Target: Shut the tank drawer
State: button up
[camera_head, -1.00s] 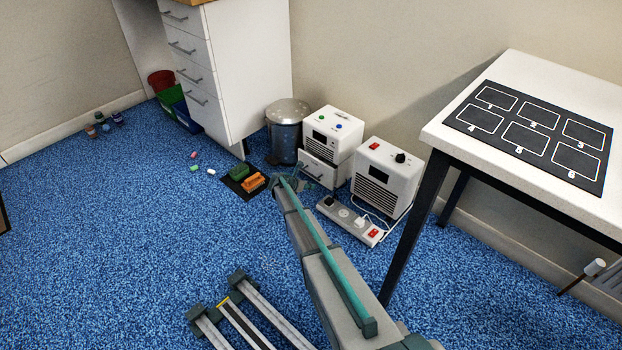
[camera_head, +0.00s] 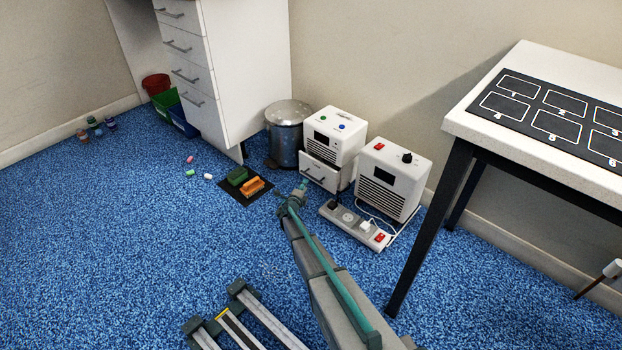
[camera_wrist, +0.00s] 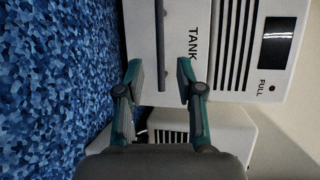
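The tank drawer (camera_head: 321,176) is the lower white front of the small white unit (camera_head: 334,134) with coloured buttons, and it stands out a little from the unit. In the wrist view the drawer front (camera_wrist: 140,30) carries the word TANK and a dark bar handle (camera_wrist: 161,50). My gripper (camera_wrist: 160,72) is open, with its two teal-and-grey fingers apart. The handle appears between the fingers in the picture; I cannot tell the depth gap or any contact. In the head view my gripper (camera_head: 303,185) is just in front of the drawer's left side.
A second white unit (camera_head: 391,178) stands to the right, with a power strip (camera_head: 354,226) and cables before it. A metal bin (camera_head: 287,135) stands left of the tank unit. A dark mat (camera_head: 234,196) with green and orange blocks lies nearby. Blue carpet left is mostly free.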

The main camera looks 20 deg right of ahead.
jog(key=b+x, duration=0.2)
jog(key=x, duration=0.6)
jog(key=shift+w+f+b, duration=0.15)
jog(key=shift+f+b, duration=0.05)
jog(key=shift+b, duration=0.2)
jog(key=shift+w+d, duration=0.35)
jog(key=shift+d, duration=0.1)
grip_shut()
